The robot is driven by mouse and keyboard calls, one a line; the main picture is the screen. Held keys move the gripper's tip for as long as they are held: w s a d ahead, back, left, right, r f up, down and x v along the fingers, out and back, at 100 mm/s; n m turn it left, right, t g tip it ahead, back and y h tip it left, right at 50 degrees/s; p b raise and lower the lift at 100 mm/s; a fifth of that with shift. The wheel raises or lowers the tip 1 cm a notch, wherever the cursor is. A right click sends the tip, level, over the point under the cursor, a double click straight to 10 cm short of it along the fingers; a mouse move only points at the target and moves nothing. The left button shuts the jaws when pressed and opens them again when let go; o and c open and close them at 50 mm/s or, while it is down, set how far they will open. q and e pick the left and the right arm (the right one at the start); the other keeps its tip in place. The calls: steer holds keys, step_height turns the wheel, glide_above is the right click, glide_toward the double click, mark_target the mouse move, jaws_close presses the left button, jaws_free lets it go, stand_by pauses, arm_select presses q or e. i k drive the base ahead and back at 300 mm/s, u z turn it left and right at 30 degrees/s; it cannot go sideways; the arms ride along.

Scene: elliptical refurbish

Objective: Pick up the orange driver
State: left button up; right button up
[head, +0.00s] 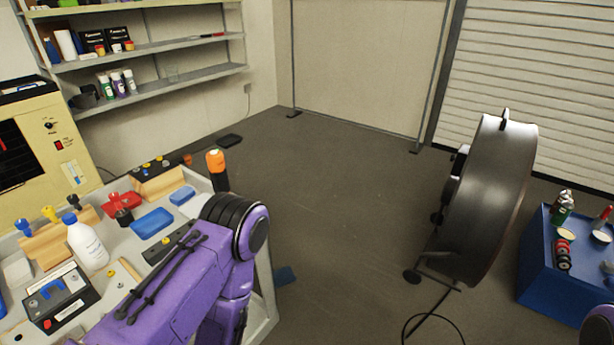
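An upright tool with a bright orange top (216,160) and a black lower part shows just above my purple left arm in the head view, near the bench's back right corner. It looks like the orange driver. Its lower end is hidden behind the arm's black ringed joint, so I cannot tell what it rests on. My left arm crosses the front right of the bench, but its gripper is not visible. Only a small purple piece of my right arm shows at the lower right edge. Its gripper is out of view.
The grey bench holds a white bottle (86,246), a black battery-like box (62,298), blue trays (152,223), a red tray (121,203) and wooden tool racks (158,184). A large black drum fan (490,200) and a blue cart (555,262) stand right. The middle floor is clear.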

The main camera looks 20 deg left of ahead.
mark_target(220, 179)
steer(key=z, duration=0.45)
steer(key=i, duration=1.4)
steer(key=u, duration=0.45)
